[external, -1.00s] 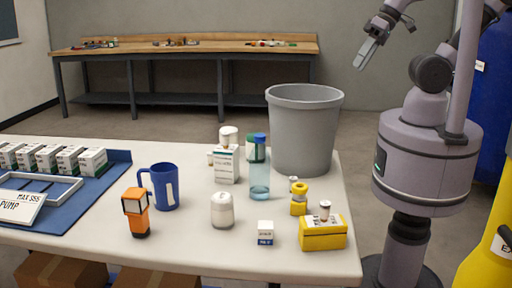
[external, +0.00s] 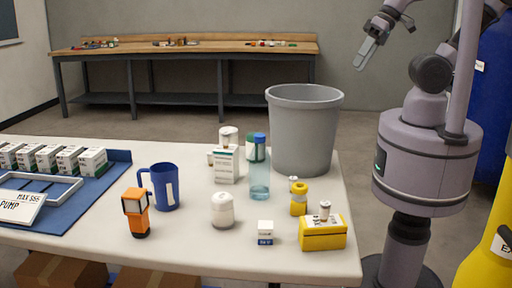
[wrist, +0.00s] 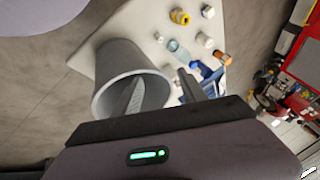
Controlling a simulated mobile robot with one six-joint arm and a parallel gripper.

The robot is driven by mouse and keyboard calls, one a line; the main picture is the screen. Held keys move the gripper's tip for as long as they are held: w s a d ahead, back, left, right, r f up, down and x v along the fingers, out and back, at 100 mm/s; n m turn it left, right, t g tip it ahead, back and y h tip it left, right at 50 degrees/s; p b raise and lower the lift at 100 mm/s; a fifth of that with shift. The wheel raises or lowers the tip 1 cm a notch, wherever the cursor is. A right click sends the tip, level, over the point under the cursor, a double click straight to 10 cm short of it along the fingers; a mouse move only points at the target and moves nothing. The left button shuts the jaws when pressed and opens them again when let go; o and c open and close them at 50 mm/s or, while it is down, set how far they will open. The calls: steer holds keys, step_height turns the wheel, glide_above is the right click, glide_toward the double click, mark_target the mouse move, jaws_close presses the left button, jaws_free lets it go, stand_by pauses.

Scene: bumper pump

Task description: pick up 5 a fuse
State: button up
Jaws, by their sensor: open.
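No item can be surely read as the 5 A fuse. A small white box with a dark blue lower band (external: 265,232) stands at the table's front edge; its print is too small to read. A yellow box (external: 322,233) with a small white-and-brown cylinder (external: 325,210) on it stands to its right. My gripper (external: 362,60) is open and empty, raised well above and beyond the table at the upper right. In the wrist view my gripper's fingers (wrist: 162,76) are apart, with the grey bin below them.
The white table (external: 190,253) carries a grey bin (external: 304,130), a clear blue bottle (external: 259,178), a yellow container (external: 299,200), a white jar (external: 222,212), a blue mug (external: 165,188) and an orange tool (external: 137,212). A blue tray (external: 118,160) with several boxes lies left.

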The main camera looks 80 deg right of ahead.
steer(key=m+g+p, duration=0.2)
steer(key=m, duration=2.5)
glide_above(209, 153)
steer(key=s+d, duration=0.2)
steer(key=s, duration=0.4)
step_height(209, 153, down, 20)
steer(key=shift+m, duration=0.3)
steer(key=b+x, duration=0.1)
steer(key=x, duration=0.2)
steer(key=b+x, duration=0.1)
steer(key=x, duration=0.3)
steer(key=d+b+x, duration=0.1)
steer(key=b+x, duration=0.1)
steer(key=x, duration=0.2)
steer(key=shift+w+a+f, duration=0.1)
steer(key=shift+f, duration=0.2)
steer(key=b+x, duration=0.3)
steer(key=x, duration=0.3)
steer(key=shift+w, duration=0.25)
steer(key=shift+r+t, duration=0.1)
steer(key=shift+t, duration=0.2)
